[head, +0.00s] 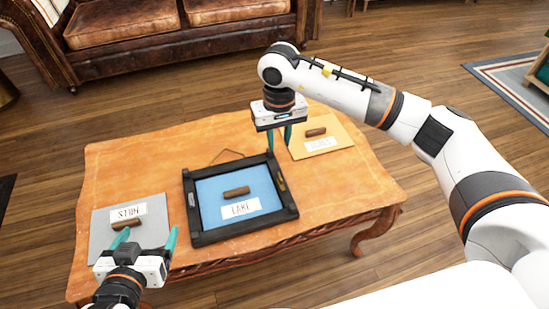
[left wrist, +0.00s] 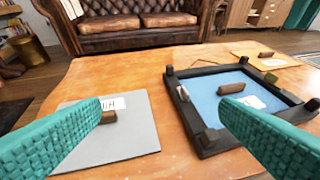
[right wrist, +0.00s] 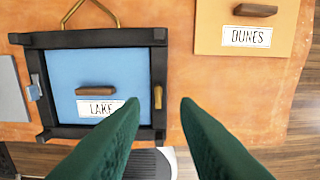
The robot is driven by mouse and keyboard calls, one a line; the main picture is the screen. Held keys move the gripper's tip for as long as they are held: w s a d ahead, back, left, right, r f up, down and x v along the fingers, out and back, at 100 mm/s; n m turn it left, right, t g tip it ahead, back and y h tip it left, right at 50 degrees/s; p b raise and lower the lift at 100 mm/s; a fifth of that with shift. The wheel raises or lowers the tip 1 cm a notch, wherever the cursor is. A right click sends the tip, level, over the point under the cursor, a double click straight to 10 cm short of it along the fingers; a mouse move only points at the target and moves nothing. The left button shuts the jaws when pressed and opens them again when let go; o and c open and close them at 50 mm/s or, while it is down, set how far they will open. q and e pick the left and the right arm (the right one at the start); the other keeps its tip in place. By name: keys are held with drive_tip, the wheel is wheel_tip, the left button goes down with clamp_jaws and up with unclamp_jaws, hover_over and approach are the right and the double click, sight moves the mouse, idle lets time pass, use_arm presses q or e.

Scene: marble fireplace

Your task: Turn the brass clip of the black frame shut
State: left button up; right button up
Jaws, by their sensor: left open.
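The black frame (head: 240,236) lies on the table around a blue LAKE panel (head: 215,191) with a brown wooden handle. The brass clip (head: 281,184) is on the frame's right bar; in the right wrist view the brass clip (right wrist: 157,97) lies lengthwise along that bar. A grey clip (right wrist: 35,88) is on the left bar. My right gripper (head: 284,146) is open and empty above the frame's far right corner; its fingertips (right wrist: 160,104) appear either side of the brass clip's column, touching nothing visible. My left gripper (head: 147,236) is open and empty by the grey panel at the near left.
A grey panel (head: 101,222) with a brown handle lies left of the frame. A tan DUNES panel (head: 338,134) with a handle lies to its far right. A hanging loop (right wrist: 92,8) sticks out behind the frame.

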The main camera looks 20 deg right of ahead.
sight(278, 173)
drive_tip(key=f, duration=0.3)
drive_tip(key=f+b, duration=0.1)
drive_tip(key=f, duration=0.2)
drive_tip(key=f+b, duration=0.1)
drive_tip(key=f, duration=0.3)
drive_tip(key=shift+s+a, duration=0.15)
drive_tip(key=shift+s, duration=0.15)
use_arm(q)
wheel_tip(278, 173, up, 10)
drive_tip(key=w+d+t+h, duration=0.2)
drive_tip(key=t, duration=0.5)
drive_tip(key=shift+w+d+b, duration=0.15)
drive_tip(key=shift+b, duration=0.15)
use_arm(e)
drive_tip(key=shift+f, duration=0.75)
use_arm(q)
drive_tip(key=shift+f, duration=0.1)
use_arm(e)
clamp_jaws()
